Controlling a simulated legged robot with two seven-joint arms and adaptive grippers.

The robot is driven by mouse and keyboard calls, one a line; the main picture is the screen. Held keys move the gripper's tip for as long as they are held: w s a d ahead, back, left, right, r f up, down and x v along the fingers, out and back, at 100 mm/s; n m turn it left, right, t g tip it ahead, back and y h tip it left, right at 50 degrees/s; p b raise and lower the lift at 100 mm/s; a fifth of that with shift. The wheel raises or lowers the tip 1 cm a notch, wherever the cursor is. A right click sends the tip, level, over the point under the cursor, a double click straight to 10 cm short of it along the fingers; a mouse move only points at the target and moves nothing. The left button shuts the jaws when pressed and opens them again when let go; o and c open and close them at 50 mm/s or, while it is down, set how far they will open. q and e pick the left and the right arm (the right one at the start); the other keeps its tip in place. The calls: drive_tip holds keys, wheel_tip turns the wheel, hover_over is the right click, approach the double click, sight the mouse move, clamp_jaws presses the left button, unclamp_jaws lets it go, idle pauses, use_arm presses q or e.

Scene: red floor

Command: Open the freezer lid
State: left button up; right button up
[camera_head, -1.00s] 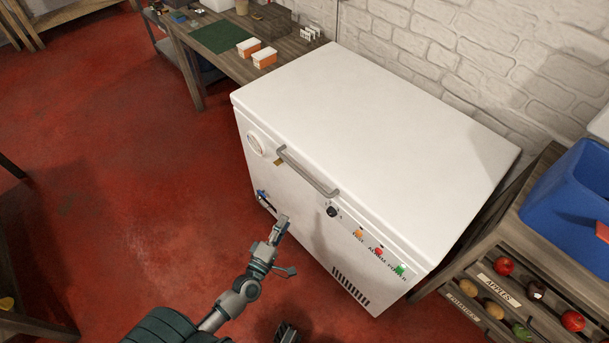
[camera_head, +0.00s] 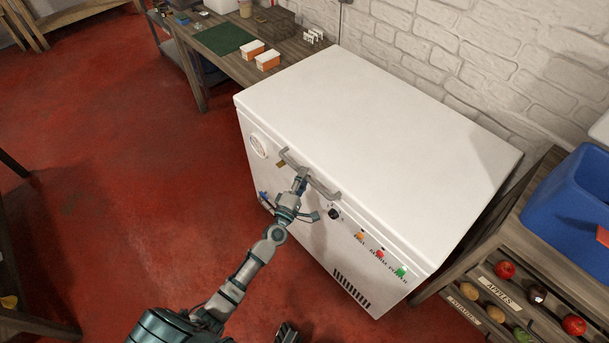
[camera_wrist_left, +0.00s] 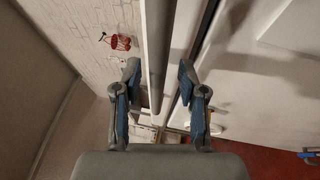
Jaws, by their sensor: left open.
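The white chest freezer (camera_head: 375,130) stands against the brick wall with its lid down. A grey bar handle (camera_head: 322,188) runs along the front edge of the lid. My left gripper (camera_head: 300,178) is at the middle of this handle in the head view. In the left wrist view, my left gripper (camera_wrist_left: 157,85) is open, with one finger on each side of the handle bar (camera_wrist_left: 155,50). The fingers look apart from the bar. My right gripper cannot be made out; only a small dark part shows at the bottom edge of the head view.
A wooden workbench (camera_head: 222,70) with two orange-and-white boxes stands left of the freezer. A wooden produce rack (camera_head: 505,270) with a blue bin (camera_head: 575,200) stands close on the right. The red floor (camera_head: 130,180) is clear left of the freezer.

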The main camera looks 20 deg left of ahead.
use_arm(q)
drive_tip(key=shift+w+r, duration=0.1)
drive_tip(key=shift+w, duration=0.35)
clamp_jaws()
